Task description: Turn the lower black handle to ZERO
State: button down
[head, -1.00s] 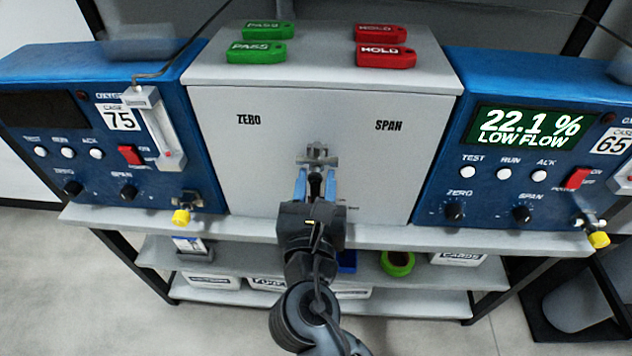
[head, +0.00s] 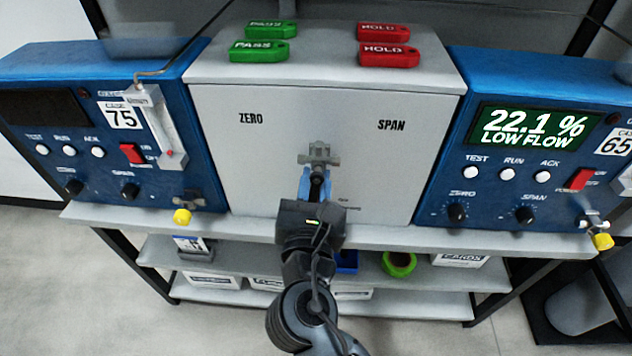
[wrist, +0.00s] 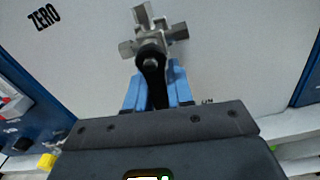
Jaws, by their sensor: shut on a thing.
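The grey cross-shaped valve fitting (wrist: 156,34) sits on the front of the pale grey cabinet, and it also shows in the head view (head: 319,154). The black handle (wrist: 152,72) hangs from it, pointing roughly straight down. My gripper (wrist: 153,85) has its blue fingers on either side of the handle and is shut on it. In the head view my gripper (head: 315,182) is below the fitting, and the handle's lower end is hidden by it. The ZERO label (head: 250,118) is up and left of the fitting. The SPAN label (head: 391,125) is up and right.
Blue analysers stand on both sides, left (head: 95,150) and right (head: 520,150). Green PASS tags (head: 259,51) and red HOLD tags (head: 390,54) lie on the cabinet top. The cabinet face around the fitting is mostly clear.

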aim_at(314, 196)
jog(key=c, duration=1.1)
grip_release()
jog(key=s, duration=0.6)
jog(key=shift+s+a+b, duration=0.1)
jog(key=shift+s+b, duration=0.2)
jog(key=shift+s, duration=0.6)
